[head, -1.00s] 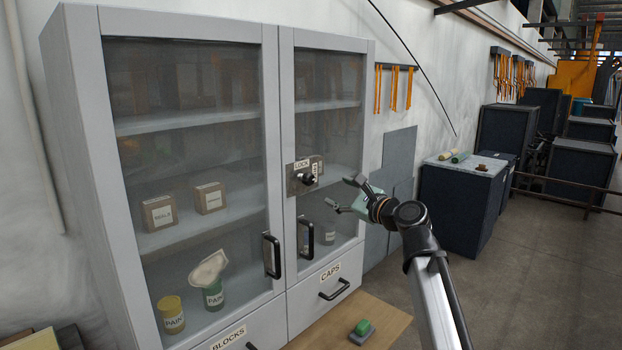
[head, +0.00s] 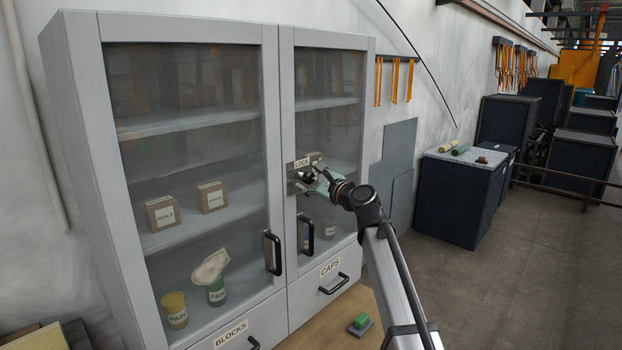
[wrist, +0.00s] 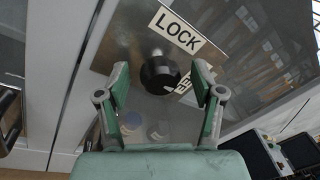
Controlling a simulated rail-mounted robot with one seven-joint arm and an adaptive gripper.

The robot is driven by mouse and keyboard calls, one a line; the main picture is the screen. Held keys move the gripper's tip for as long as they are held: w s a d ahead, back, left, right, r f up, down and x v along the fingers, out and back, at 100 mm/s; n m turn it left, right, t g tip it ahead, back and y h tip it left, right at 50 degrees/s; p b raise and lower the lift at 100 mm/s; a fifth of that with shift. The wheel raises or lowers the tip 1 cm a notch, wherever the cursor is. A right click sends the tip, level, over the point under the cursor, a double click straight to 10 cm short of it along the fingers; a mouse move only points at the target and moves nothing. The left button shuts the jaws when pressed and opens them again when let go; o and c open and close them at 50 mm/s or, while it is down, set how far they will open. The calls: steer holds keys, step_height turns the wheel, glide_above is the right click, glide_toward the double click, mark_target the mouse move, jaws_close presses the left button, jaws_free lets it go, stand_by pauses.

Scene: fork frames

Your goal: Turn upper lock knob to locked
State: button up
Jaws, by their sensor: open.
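The black round lock knob (wrist: 160,73) sits on a metal plate (wrist: 125,40) with a "LOCK" label (wrist: 179,30) in the wrist view. A second label beside the knob is partly hidden. The knob has a small white mark near its lower right edge. My green gripper (wrist: 161,83) is open, with one finger on each side of the knob and a gap visible on both sides. In the head view my gripper (head: 314,182) is at the lock plate on the right cabinet door and covers part of it.
The grey cabinet (head: 279,150) has glass doors with black handles; the right door handle (head: 306,233) is just below my gripper. A wooden surface (head: 325,326) with a green-topped block (head: 361,322) lies below. Open floor is to the right.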

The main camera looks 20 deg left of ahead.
steer(key=c, duration=1.1)
steer(key=shift+c, duration=0.2)
